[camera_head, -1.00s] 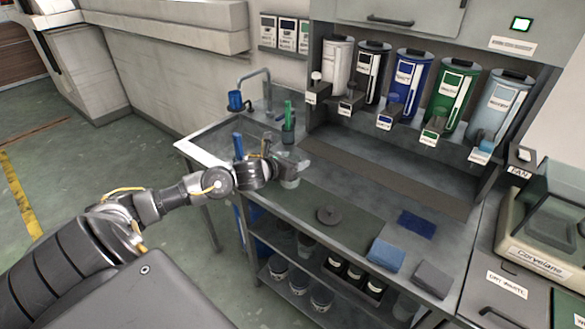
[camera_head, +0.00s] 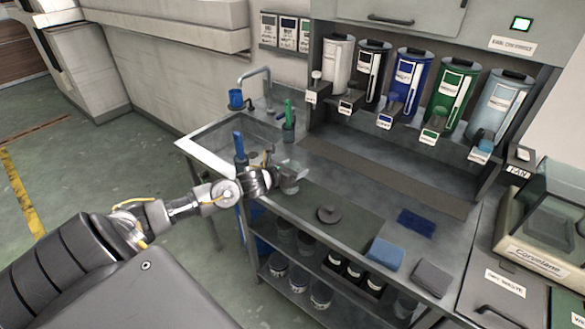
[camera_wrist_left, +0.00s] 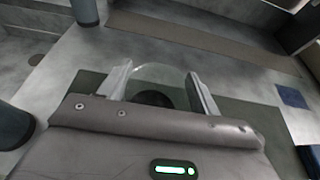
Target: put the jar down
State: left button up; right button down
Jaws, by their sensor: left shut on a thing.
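My left gripper (camera_head: 283,177) is shut on the jar (camera_head: 288,186) above the left part of the grey bench, near its front edge. In the left wrist view the jar (camera_wrist_left: 155,74) is a clear, round vessel with a dark inside, between the two light fingers (camera_wrist_left: 160,84). Its base is hidden, so I cannot tell whether it touches the surface. A dark green mat (camera_head: 345,229) lies on the bench just right of the jar, and the mat (camera_wrist_left: 240,112) also shows beyond the fingers. My right gripper is not in view.
Blue cloths (camera_head: 386,254) and a grey cloth (camera_head: 432,278) lie to the right. A sink (camera_head: 232,141) and a cup with green tools (camera_head: 289,130) are behind and left. Several dispensers (camera_head: 408,85) line the back.

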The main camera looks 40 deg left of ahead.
pick_arm(q)
jog(key=o, duration=1.4)
jog(key=shift+f, duration=0.1)
jog(key=shift+r, duration=0.25)
jog(key=shift+s+f, duration=0.1)
jog(key=shift+s, duration=0.25)
jog(key=b+v, duration=0.2)
jog(key=v, duration=0.9)
jog(key=shift+r, duration=0.2)
jog(key=shift+s+d, duration=0.1)
jog(key=shift+s, duration=0.05)
